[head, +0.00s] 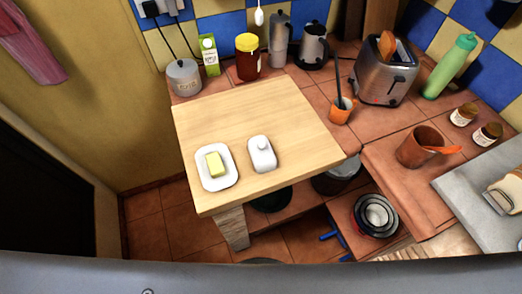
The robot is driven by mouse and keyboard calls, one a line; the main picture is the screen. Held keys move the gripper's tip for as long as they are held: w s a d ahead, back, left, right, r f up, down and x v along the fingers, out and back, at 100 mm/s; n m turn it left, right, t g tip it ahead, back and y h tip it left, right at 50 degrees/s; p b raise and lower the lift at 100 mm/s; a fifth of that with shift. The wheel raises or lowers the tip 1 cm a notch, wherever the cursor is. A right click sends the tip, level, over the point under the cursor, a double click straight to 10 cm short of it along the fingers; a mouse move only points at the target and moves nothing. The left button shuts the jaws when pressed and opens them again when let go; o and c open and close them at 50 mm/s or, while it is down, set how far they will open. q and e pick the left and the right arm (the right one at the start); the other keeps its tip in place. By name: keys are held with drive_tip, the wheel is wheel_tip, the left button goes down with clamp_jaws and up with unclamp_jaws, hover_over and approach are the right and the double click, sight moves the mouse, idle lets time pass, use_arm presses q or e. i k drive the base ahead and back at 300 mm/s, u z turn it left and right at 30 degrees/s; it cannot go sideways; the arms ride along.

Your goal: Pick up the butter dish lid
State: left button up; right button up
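The white butter dish lid (262,154) sits on the wooden board top (255,108), with a small knob on it. Just left of it, and apart from it, is the white butter dish base (217,181), holding a yellow block of butter (214,164). Neither of my grippers shows in the head view. Nothing covers the lid.
A sugar pot (184,78), a milk carton (209,56) and a yellow-lidded jar (248,58) stand behind the board. An orange cup (341,109), a toaster (386,79) and a green bottle (449,67) stand on the tiled counter. The board's right half is clear.

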sight(263, 158)
drive_tip(key=u, duration=0.3)
drive_tip(key=k, duration=0.7)
drive_tip(key=u, duration=0.55)
drive_tip(key=k, duration=0.6)
drive_tip(key=u, duration=0.25)
drive_tip(key=i, duration=0.35)
drive_tip(key=u, duration=0.3)
